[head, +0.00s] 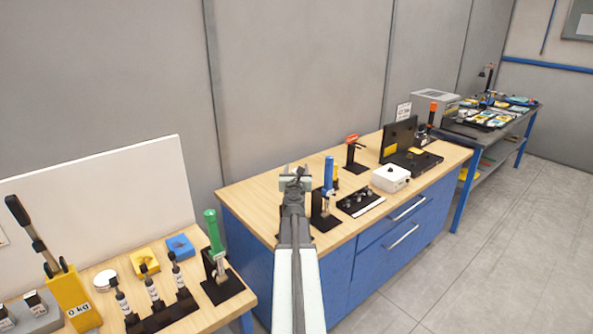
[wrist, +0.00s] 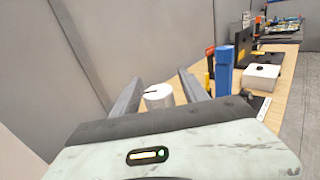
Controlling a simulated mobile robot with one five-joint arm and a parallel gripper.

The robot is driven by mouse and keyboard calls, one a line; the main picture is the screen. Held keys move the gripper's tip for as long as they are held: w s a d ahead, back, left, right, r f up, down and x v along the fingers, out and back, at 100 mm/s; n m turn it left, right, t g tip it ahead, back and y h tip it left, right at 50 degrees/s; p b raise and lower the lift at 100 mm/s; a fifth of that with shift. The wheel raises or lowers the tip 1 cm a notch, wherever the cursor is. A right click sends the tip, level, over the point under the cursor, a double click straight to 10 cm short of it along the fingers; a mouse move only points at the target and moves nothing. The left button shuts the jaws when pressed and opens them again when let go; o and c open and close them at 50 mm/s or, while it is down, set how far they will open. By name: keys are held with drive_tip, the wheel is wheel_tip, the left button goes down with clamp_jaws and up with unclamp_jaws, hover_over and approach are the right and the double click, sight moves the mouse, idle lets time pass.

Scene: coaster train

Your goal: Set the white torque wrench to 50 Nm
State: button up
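A white cylinder with a short dark mark on its top shows between my fingers in the wrist view (wrist: 158,98). It looks like the white torque wrench's handle; its lower part is hidden by my gripper body. No scale reading shows. My gripper (wrist: 160,76) is open, with one finger on each side of the cylinder and no clear contact. In the head view my gripper (head: 295,171) is over the left part of the wooden-topped workbench (head: 245,192), and my arm and gripper mostly hide the wrench.
A blue-handled tool (head: 328,174) stands in a black stand close to the right of my gripper. Beyond it are a black tray (head: 359,202), a white box (head: 391,177) and a red-topped tool (head: 352,142). A green-handled tool (head: 212,231) stands on the left bench.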

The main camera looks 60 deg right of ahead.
drive_tip(key=v, duration=0.7)
drive_tip(key=shift+s+a, duration=0.15)
drive_tip(key=shift+a, duration=0.2)
drive_tip(key=shift+s, duration=0.1)
